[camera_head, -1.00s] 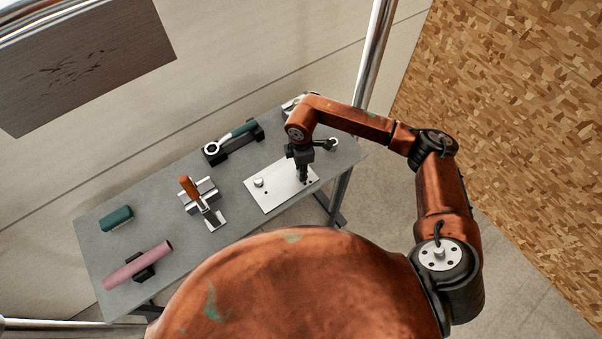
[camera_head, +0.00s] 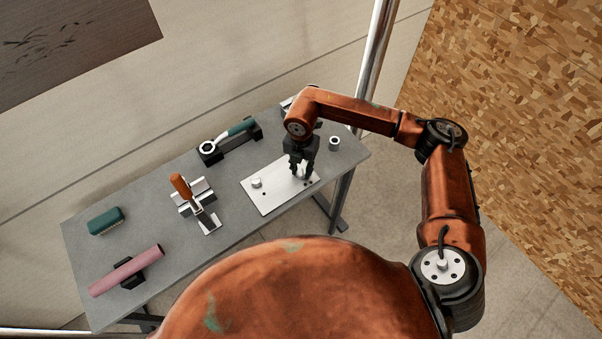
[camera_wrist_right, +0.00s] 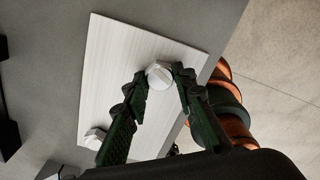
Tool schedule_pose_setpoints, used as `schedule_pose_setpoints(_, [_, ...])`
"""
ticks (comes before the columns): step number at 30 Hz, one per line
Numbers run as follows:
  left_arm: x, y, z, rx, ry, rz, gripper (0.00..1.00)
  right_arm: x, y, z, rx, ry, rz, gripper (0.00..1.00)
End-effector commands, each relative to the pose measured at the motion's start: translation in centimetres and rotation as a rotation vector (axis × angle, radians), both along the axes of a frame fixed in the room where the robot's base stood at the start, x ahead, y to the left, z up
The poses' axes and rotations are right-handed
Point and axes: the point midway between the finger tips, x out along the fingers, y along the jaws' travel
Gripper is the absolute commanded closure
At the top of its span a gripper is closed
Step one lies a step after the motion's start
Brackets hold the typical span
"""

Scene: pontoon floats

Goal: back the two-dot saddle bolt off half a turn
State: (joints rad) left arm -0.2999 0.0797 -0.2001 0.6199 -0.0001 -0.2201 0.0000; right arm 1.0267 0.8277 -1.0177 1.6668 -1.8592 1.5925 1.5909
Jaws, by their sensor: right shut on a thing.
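A pale metal plate (camera_head: 270,203) lies on the grey table and carries two bolts. The left bolt (camera_head: 257,183) stands free, and it also shows in the right wrist view (camera_wrist_right: 94,138). My right gripper (camera_head: 301,174) points down at the right end of the plate. In the right wrist view its fingertips (camera_wrist_right: 158,78) are closed on either side of the other, pale faceted bolt head (camera_wrist_right: 159,74). In the head view the gripper mostly hides that bolt. Small dark dots show on the plate near it, too small to count surely. My left gripper is not in view.
On the grey table (camera_head: 225,228) are a green-handled ring tool (camera_head: 235,131) on a black holder, an orange-handled clamp (camera_head: 179,186), a green block (camera_head: 106,221), a pink cylinder (camera_head: 125,271) and a small metal cup (camera_head: 334,143). A metal pole (camera_head: 372,65) rises behind.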

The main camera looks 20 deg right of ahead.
Motion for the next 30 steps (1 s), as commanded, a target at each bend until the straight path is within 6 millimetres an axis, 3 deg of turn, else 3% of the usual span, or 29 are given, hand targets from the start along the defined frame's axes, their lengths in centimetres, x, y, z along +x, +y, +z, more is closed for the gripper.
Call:
schedule_pose_setpoints(5, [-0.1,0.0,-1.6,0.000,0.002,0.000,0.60,0.1,0.0,-0.3,0.000,-0.002,0.175,0.97])
schedule_pose_setpoints(21, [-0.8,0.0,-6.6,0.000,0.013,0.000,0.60,0.1,0.0,-0.2,-0.001,-0.002,0.960,0.97])
schedule_pose_setpoints(30, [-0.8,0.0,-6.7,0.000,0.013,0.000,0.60,0.0,0.0,0.2,0.000,-0.002,1.043,0.97])
